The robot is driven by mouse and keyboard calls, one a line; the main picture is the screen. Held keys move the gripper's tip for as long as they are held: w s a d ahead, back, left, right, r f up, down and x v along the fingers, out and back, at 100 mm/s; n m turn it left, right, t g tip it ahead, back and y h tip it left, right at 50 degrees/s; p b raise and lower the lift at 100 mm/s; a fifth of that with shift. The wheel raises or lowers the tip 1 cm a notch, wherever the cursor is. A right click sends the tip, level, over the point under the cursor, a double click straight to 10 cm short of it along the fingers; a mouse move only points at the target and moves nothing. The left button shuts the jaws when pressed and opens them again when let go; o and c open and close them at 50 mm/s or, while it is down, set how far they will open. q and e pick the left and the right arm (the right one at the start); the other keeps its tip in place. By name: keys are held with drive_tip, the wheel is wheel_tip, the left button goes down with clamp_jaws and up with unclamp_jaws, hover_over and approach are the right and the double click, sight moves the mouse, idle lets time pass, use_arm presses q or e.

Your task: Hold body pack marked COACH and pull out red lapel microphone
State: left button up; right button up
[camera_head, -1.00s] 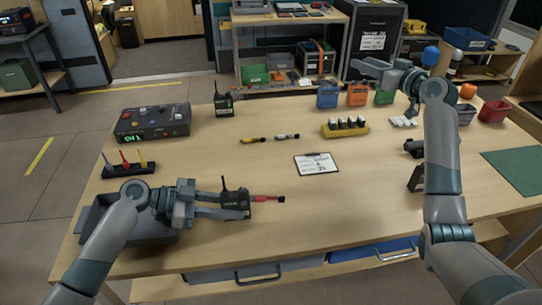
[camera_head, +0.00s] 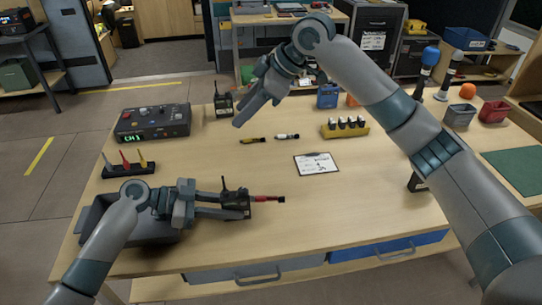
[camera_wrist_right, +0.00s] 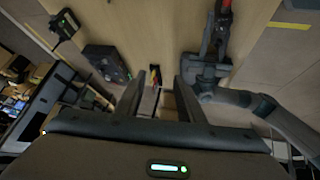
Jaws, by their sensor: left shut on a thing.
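A dark body pack with a short antenna (camera_head: 235,197) is on the near left part of the table; its label is too small to read. My left gripper (camera_head: 228,206) is shut on it from the left. The red lapel microphone (camera_head: 266,198) sticks out from the pack's right side, its dark tip pointing right. In the right wrist view the red microphone (camera_wrist_right: 226,4) shows at the top edge. My right gripper (camera_head: 245,113) is raised over the back left of the table, up and away from the microphone. Its fingers are apart and empty in the right wrist view (camera_wrist_right: 158,82).
A control box with a green display (camera_head: 152,122) and a rack of coloured pieces (camera_head: 128,168) are at the left. Another pack (camera_head: 223,104) stands behind. A grey bin (camera_head: 95,215) is near left.

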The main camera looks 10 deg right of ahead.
sight(271, 196)
drive_tip(key=s+d+f+n+g+h, duration=0.2)
drive_tip(key=s+f+h, duration=0.4)
drive_tip(key=s, duration=0.3)
drive_tip(key=d+f+g, duration=0.1)
drive_tip(key=d, duration=0.1)
drive_tip(key=shift+s+d+f+h, duration=0.15)
drive_tip(key=shift+s+d+h, duration=0.05)
drive_tip(key=shift+d+h, duration=0.2)
drive_tip(key=shift+f, duration=0.15)
drive_tip(key=shift+f, duration=5.85)
clamp_jaws()
